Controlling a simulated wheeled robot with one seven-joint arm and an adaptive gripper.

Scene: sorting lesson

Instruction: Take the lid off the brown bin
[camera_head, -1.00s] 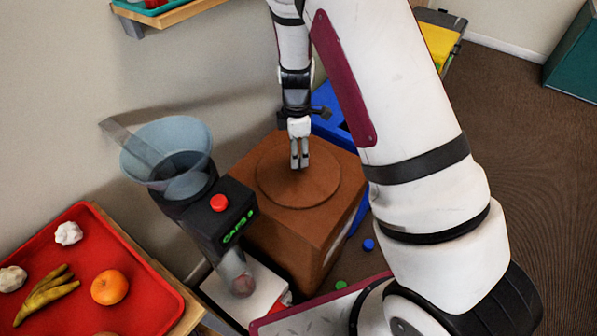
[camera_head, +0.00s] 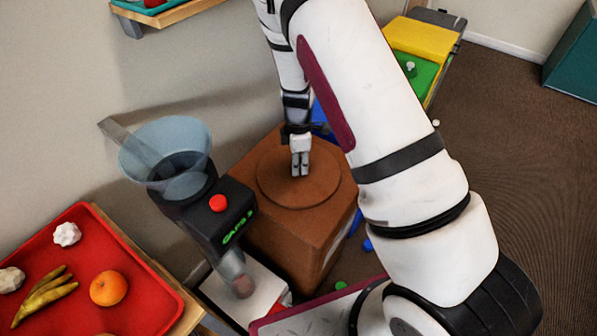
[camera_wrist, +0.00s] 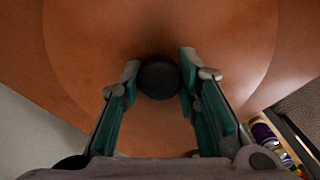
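The brown bin (camera_head: 325,232) is a box with a round brown lid (camera_head: 325,188) on its top. In the wrist view the lid (camera_wrist: 230,50) fills most of the picture, with a round dark knob (camera_wrist: 159,80) at its middle. My gripper (camera_head: 300,174) points down at the centre of the lid, and its fingers hide the knob in the head view. In the wrist view the two teal-padded fingers of my gripper (camera_wrist: 159,76) stand on either side of the knob, very close to it. Whether they press on it I cannot tell. The lid sits on the bin.
A dark machine (camera_head: 222,212) with a clear funnel (camera_head: 165,150) stands close left of the bin. A red tray (camera_head: 130,275) with food is at the lower left. A blue bin (camera_head: 321,117) and a yellow lid (camera_head: 425,40) are behind. Open floor lies right.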

